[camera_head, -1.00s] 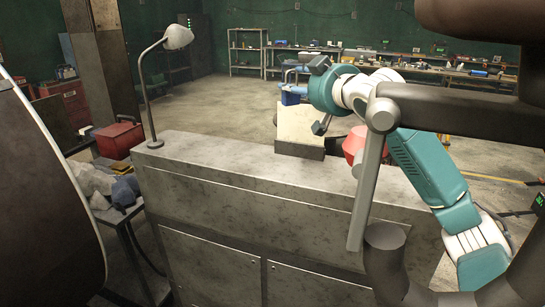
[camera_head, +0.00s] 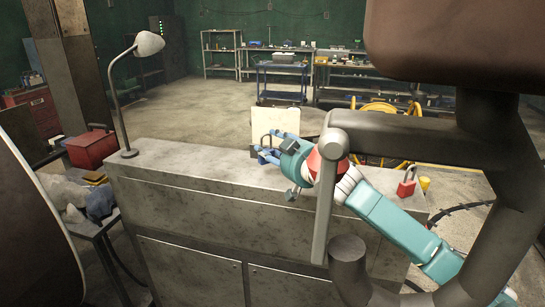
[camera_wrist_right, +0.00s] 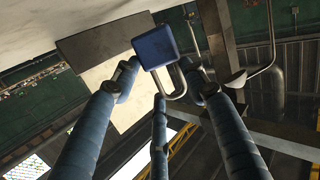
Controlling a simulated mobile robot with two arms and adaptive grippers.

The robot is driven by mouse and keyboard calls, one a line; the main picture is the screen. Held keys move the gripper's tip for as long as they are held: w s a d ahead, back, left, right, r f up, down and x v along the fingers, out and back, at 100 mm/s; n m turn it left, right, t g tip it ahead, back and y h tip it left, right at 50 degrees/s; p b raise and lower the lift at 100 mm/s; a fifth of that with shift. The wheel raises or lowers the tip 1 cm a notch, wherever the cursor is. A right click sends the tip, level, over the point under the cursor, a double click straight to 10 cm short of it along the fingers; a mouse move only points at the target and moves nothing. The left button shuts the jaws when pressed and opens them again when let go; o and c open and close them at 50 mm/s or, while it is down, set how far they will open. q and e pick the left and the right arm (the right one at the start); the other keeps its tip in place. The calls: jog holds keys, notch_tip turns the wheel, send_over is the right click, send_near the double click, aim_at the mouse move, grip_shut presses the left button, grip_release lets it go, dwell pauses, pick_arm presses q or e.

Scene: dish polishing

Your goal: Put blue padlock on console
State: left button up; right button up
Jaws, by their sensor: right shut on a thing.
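The blue padlock (camera_wrist_right: 154,46) is between the fingertips of my right gripper (camera_wrist_right: 158,80) in the right wrist view, its metal shackle pointing back toward the palm. In the head view my right gripper (camera_head: 268,154) is shut on it, over the far side of the grey metal console (camera_head: 190,172). The padlock is hard to pick out there, and I cannot tell whether it touches the console top. My left gripper is not in view.
A red padlock (camera_head: 406,187) and a yellow object (camera_head: 424,184) are at the console's right end. A desk lamp (camera_head: 147,46) stands at its left end. A pale upright board (camera_head: 275,120) stands behind the gripper. The left-middle top is clear.

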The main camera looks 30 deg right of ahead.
notch_tip(320, 180, down, 3)
jog(key=shift+f, duration=0.15)
jog(key=shift+f, duration=0.15)
jog(key=o, duration=1.3)
jog(key=shift+f, duration=0.1)
